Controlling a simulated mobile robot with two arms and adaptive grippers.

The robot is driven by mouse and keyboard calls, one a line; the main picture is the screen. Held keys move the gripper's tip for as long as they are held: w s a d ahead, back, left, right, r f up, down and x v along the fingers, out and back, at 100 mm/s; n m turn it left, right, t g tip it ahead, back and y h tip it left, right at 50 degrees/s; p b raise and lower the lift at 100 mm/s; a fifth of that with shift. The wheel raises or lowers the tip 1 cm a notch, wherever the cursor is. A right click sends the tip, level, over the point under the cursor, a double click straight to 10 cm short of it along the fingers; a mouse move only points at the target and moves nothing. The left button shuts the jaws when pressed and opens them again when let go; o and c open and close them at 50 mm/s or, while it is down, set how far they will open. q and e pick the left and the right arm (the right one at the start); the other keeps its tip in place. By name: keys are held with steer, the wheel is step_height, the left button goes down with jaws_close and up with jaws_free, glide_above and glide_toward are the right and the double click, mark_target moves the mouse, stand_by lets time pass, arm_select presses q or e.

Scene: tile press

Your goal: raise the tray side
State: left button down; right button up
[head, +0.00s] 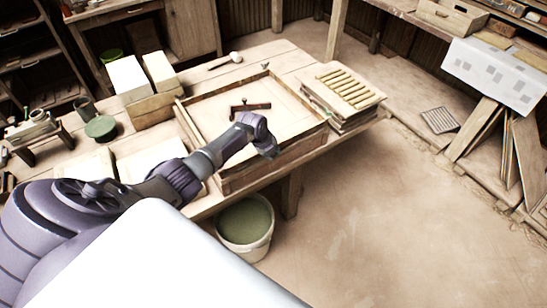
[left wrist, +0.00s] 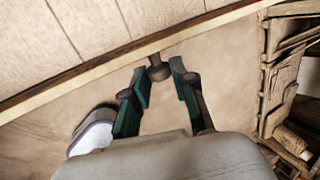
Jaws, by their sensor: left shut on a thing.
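The wooden tray (head: 196,138) lies on the workbench, with low sides around a pale floor. Its near side (head: 290,153) stands along the bench's front edge; I cannot tell whether it is raised or lowered. My left gripper (head: 270,150) is at the outside of this near side. In the left wrist view, my left gripper (left wrist: 158,72) has its green-padded fingers on either side of a small brown knob (left wrist: 158,71) at a long wooden edge (left wrist: 90,68). It is shut on the knob. The arm hides part of the tray. My right gripper is not in view.
A dark-headed tool (head: 250,106) lies in the tray. A stack of boards with a slatted rack (head: 347,88) stands right of it, and pale blocks (head: 128,78) stand left. A bucket (head: 245,225) sits below the front edge.

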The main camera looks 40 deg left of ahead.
arm_select(q)
steer(key=shift+w+a+r+h+b, duration=0.15)
steer(key=shift+a+r+h+b, duration=0.1)
steer(key=shift+h+b, duration=0.35)
steer(key=c, duration=1)
jaws_free()
steer(key=shift+f, duration=0.1)
steer(key=shift+o, duration=0.2)
steer(key=v, duration=1.2)
steer(key=shift+w, duration=0.25)
